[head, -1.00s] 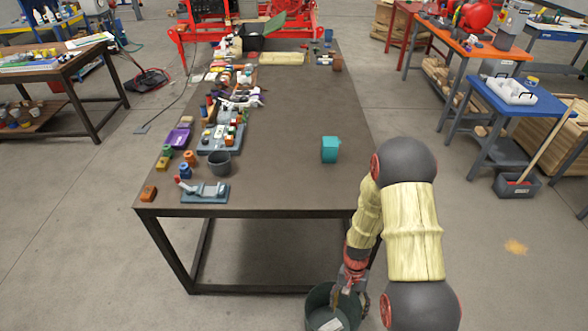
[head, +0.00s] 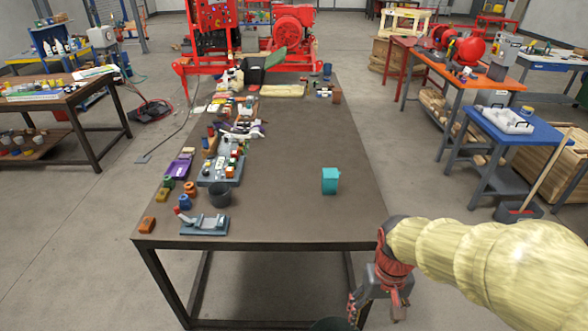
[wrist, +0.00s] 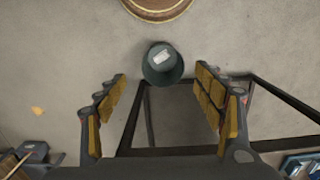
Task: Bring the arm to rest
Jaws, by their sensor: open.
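My gripper (head: 378,308) hangs beyond the near right corner of the dark table (head: 285,190) in the head view, pointing down. In the wrist view my gripper (wrist: 163,105) has its two yellow-padded fingers wide apart with nothing between them. A dark bucket (wrist: 160,75) stands on the floor below, past the fingertips, with a pale label or piece inside. In the head view only a bit of the bucket's rim (head: 330,324) shows at the bottom edge. My arm comes in from the right edge.
A teal container (head: 330,181) stands on the table's right part. Several small parts, a dark cup (head: 220,194) and a grey fixture (head: 204,224) line its left side. A blue bench (head: 515,130) and orange bench (head: 465,75) stand at right.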

